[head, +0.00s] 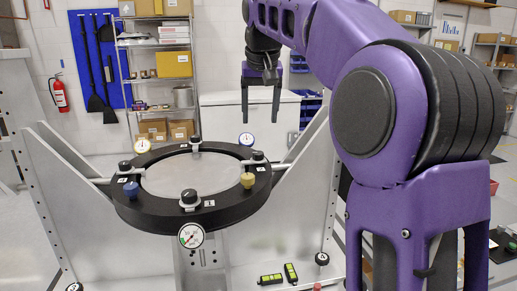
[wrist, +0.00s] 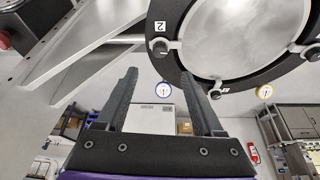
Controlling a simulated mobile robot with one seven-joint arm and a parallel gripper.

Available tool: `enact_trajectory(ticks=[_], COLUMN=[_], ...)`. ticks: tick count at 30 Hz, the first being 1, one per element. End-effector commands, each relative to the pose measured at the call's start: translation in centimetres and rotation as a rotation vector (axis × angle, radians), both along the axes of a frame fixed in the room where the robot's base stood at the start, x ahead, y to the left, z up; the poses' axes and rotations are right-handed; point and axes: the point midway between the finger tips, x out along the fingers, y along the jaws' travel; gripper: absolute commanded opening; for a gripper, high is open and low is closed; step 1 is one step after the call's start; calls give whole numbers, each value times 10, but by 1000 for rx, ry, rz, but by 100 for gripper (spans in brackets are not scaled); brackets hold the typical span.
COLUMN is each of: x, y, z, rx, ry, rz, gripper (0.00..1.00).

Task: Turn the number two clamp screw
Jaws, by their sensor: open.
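The number two clamp screw (head: 258,157) is a black knob on the right rear of the black ring (head: 140,212). In the wrist view this screw (wrist: 160,47) sits beside the label reading 2, just beyond my fingertips. My gripper (head: 260,120) points down and appears above the screw in the head view, apart from it. In the wrist view my gripper (wrist: 159,72) is open, with nothing between its fingers. The ring surrounds a round grey mirror (head: 195,175).
Other clamp screws stand at the front (head: 189,197), back (head: 195,141) and left (head: 125,167) of the ring. A blue knob (head: 131,189) and a yellow knob (head: 248,180) rise from it. A blue-rimmed gauge (head: 246,138) is near the number two screw. Slanted side plates (head: 317,165) flank the ring.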

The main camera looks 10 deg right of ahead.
Motion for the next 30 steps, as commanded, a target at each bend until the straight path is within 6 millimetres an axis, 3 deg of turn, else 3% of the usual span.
enact_trajectory(ticks=[9, 15, 21, 29, 30], x=[26, 39, 44, 45, 45], y=[-3, -5, -5, -5, -5], z=[-66, -95, -107, -108, -108], rx=[0, -1, 1, 0, 0], ry=[4, 2, 0, -1, -1], rz=[0, 0, 0, 0, 0], gripper=[69, 69, 69, 69, 65])
